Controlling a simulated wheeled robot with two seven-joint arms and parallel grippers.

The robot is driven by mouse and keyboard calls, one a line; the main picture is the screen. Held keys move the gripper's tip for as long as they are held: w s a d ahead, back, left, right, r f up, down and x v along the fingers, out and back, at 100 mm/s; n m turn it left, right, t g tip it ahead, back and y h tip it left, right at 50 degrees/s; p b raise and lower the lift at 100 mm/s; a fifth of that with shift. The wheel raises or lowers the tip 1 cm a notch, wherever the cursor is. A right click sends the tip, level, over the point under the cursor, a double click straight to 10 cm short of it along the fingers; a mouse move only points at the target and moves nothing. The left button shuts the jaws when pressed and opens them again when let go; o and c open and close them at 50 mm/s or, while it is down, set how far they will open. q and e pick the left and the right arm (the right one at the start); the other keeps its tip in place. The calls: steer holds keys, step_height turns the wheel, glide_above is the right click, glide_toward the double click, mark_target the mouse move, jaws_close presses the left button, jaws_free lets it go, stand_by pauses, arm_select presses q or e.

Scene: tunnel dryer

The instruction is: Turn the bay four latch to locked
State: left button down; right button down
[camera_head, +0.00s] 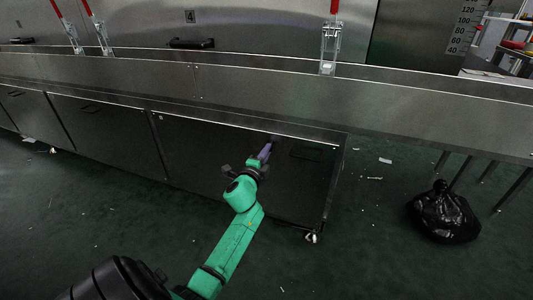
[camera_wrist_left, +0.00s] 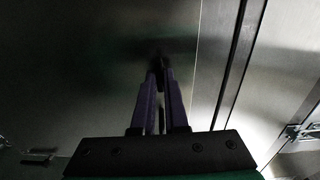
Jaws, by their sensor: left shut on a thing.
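A plate marked 4 (camera_head: 190,16) is on the upper steel panel, above a black handle (camera_head: 191,43). Upright red-handled clamps (camera_head: 331,45) stand along the ledge. No locked or unlocked marking can be read. My right gripper is not in view.
A long steel ledge (camera_head: 260,85) runs above the low cabinets (camera_head: 105,130). A dark rectangular recess (camera_head: 307,152) lies right of my left gripper. A black bag (camera_head: 444,213) is on the floor at right. The green floor (camera_head: 370,255) in front is mostly clear.

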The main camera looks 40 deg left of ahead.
arm_select(q)
steer(key=shift+m, duration=0.4)
steer(key=c, duration=0.9)
jaws_free()
steer(key=shift+c, duration=0.2)
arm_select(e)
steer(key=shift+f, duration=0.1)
arm_select(q)
steer(key=p+v, duration=0.2)
steer(key=v, duration=1.2)
steer(key=shift+s+p, duration=0.3)
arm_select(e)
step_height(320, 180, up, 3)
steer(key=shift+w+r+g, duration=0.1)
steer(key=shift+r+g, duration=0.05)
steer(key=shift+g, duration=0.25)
arm_select(q)
steer(key=shift+d, duration=0.15)
